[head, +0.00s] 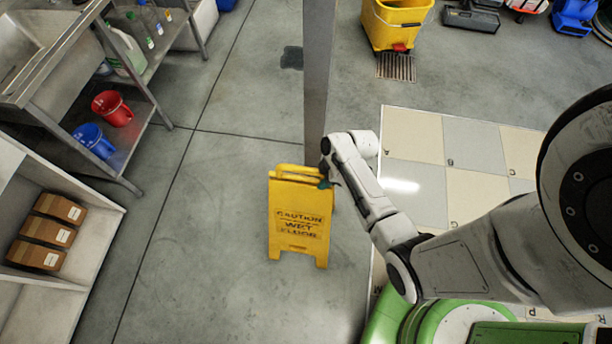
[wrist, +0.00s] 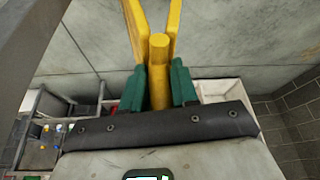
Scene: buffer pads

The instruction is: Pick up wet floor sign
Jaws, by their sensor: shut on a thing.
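The yellow wet floor sign (head: 297,245) stands upright in the head view, with "CAUTION WET FLOOR" on its front panel. My gripper (head: 325,183) is at the right end of its top edge. In the wrist view, the green fingers of my gripper (wrist: 158,85) are shut on a yellow bar of the sign (wrist: 159,60), one finger on each side. The sign's two yellow panels spread apart beyond the fingers. In the head view the fingertips are small and partly hidden by my wrist. I cannot tell whether the sign's feet touch the floor.
A grey post (head: 317,80) stands right behind the sign. A yellow mop bucket (head: 392,25) stands at the back. The floor left of the sign is clear.

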